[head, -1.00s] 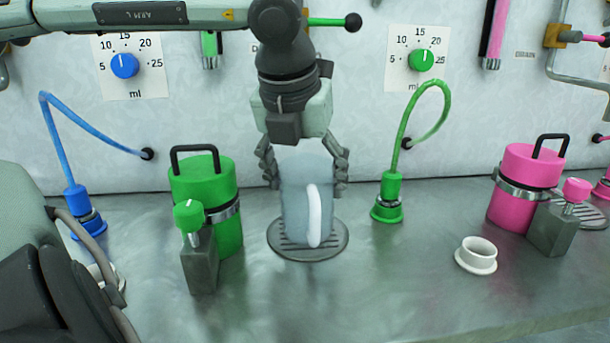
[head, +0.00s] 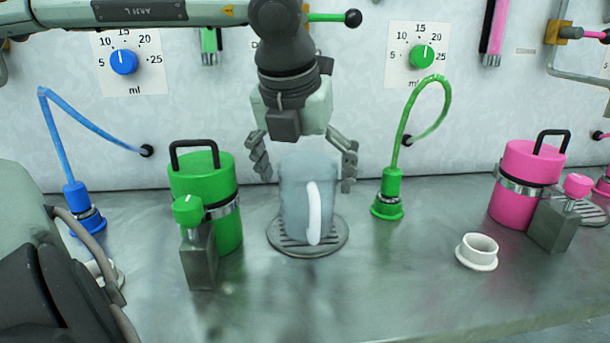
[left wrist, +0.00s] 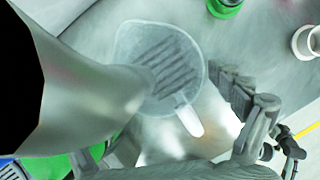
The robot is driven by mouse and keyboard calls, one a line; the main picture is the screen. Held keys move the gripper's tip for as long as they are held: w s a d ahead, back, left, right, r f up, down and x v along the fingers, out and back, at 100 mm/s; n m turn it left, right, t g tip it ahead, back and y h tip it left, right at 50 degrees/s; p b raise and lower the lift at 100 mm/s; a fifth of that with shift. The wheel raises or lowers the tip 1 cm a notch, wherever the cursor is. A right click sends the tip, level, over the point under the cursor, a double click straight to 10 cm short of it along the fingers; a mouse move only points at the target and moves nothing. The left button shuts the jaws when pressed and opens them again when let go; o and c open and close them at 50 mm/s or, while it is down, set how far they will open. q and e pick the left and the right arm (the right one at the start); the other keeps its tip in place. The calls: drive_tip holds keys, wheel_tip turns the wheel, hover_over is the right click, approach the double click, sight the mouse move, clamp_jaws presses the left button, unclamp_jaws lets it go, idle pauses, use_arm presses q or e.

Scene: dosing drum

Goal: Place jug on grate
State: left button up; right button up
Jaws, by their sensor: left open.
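The jug (head: 297,195) is translucent grey-blue with a white handle facing me. It stands upright on the round slotted grate (head: 339,240) in the middle of the bench. My left gripper (head: 303,172) is above it, its fingers spread apart on either side of the jug's top. In the left wrist view the jug (left wrist: 194,55) is seen from above, with the grate's slots (left wrist: 165,62) visible through its base. My right gripper is not in view.
A green canister (head: 226,215) and a grey block with a green knob (head: 200,255) stand left of the grate. A green hose fitting (head: 389,195) stands to the right. A white cup-like ring (head: 478,252) lies further right, near a pink canister (head: 525,190). The bench front is clear.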

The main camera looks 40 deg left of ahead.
use_arm(q)
drive_tip(key=shift+r, duration=0.2)
drive_tip(key=v, duration=1.2)
drive_tip(key=shift+p, duration=0.3)
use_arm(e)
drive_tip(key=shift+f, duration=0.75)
use_arm(q)
drive_tip(key=shift+f, duration=0.1)
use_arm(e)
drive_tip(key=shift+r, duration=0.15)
